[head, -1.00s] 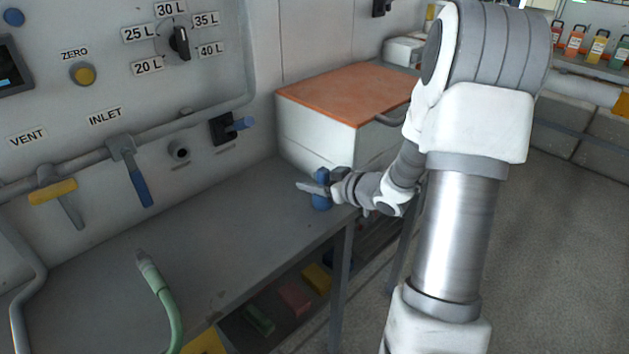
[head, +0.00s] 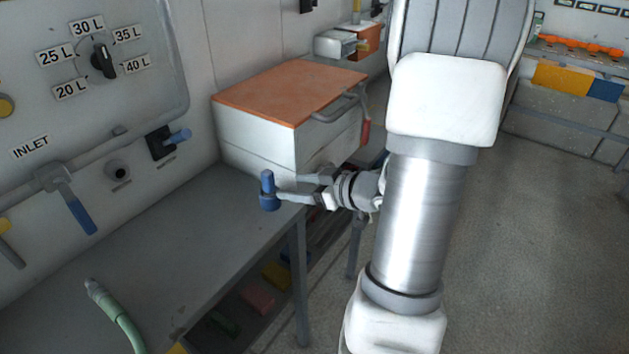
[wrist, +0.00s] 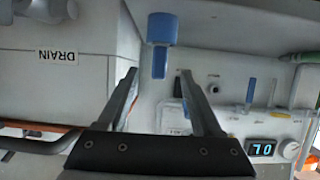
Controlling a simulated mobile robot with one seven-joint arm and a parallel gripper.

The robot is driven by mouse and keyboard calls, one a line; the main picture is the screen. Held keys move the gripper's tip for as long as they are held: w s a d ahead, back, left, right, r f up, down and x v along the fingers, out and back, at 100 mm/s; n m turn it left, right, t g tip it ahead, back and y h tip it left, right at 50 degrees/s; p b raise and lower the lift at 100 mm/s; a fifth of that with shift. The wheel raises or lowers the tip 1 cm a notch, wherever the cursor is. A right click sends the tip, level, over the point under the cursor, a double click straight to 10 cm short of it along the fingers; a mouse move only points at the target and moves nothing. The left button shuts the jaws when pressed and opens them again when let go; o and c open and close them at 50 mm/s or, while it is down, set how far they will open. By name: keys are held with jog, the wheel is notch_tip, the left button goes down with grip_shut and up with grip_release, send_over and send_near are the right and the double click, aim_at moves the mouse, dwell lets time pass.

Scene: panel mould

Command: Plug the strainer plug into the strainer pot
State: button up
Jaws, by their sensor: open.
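A blue plug-like piece (head: 269,192), which I take for the strainer plug, stands upright on the grey bench near its right corner, narrow part up. It also shows in the wrist view (wrist: 161,32), upside down, just past my fingertips and between their lines. My gripper (head: 292,187) is open and empty, to the right of the plug; its fingers also show in the wrist view (wrist: 158,82). I cannot surely tell which thing is the strainer pot; a round grey port (head: 118,172) with a dark opening sits on the wall panel above the bench.
A green hose (head: 118,318) lies front left. The bench (head: 170,250) is clear between.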

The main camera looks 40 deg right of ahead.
jog(key=v, duration=0.5)
jog(key=shift+p, duration=0.4)
